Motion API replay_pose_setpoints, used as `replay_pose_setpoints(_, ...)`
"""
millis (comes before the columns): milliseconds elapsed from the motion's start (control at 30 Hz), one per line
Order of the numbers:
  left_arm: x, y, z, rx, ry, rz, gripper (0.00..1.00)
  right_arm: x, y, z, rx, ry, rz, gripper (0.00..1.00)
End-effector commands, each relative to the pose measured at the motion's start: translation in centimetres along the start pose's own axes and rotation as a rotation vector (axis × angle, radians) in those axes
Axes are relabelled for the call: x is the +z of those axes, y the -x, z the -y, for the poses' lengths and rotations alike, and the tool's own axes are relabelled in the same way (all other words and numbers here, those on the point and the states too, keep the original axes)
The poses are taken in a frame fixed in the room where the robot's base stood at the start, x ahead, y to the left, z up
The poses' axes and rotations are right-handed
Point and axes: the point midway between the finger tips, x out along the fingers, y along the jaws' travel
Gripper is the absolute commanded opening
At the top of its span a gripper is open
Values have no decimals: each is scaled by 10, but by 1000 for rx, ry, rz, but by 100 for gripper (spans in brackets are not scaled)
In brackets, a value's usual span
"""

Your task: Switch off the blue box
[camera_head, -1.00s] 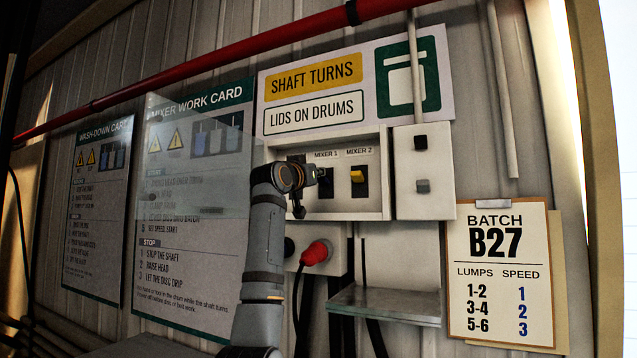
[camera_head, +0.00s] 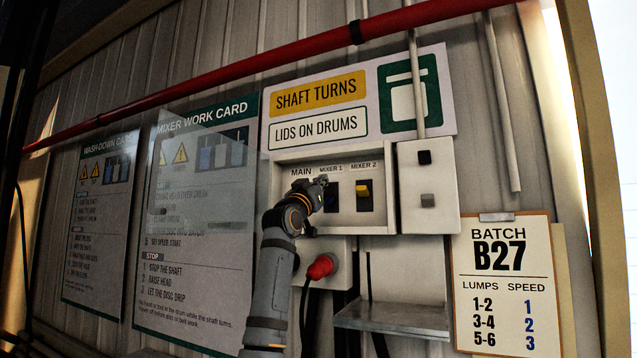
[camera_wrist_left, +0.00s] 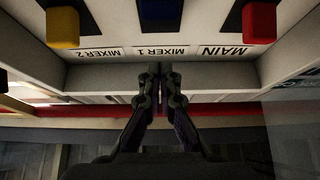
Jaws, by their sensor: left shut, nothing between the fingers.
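The switch panel (camera_head: 284,157) on the wall has labels MAIN, MIXER 1 and MIXER 2. A blue switch (camera_wrist_left: 160,12) sits at the MIXER 1 label in the left wrist view, partly cut off by the frame edge. In the head view the MIXER 1 switch (camera_head: 332,200) is partly covered by my gripper. My left gripper (camera_head: 322,181) is shut and empty just below the MIXER 1 label. In the left wrist view its fingertips (camera_wrist_left: 157,70) are together, in line with the blue switch and apart from it in the picture. My right gripper is not in view.
A yellow switch (camera_head: 363,188) is at MIXER 2, and a red switch (camera_wrist_left: 259,22) at MAIN. A grey box (camera_head: 428,180) adjoins the panel on the right. Below are a red plug (camera_head: 320,267) and a metal shelf (camera_head: 395,318). A red pipe (camera_head: 290,58) runs above.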

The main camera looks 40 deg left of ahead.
Motion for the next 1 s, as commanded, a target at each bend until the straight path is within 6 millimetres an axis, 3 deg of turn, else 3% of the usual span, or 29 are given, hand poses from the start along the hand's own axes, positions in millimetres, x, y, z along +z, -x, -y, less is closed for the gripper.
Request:
replay_pose_setpoints(100, 12, 25, 0, 0, -2, -1, 0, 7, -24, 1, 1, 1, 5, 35)
replay_pose_setpoints(500, 23, 90, 1, -1, -2, 0, 0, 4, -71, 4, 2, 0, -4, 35)
replay_pose_setpoints(1000, 22, 98, 0, 0, 0, 1, 0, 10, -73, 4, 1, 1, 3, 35)
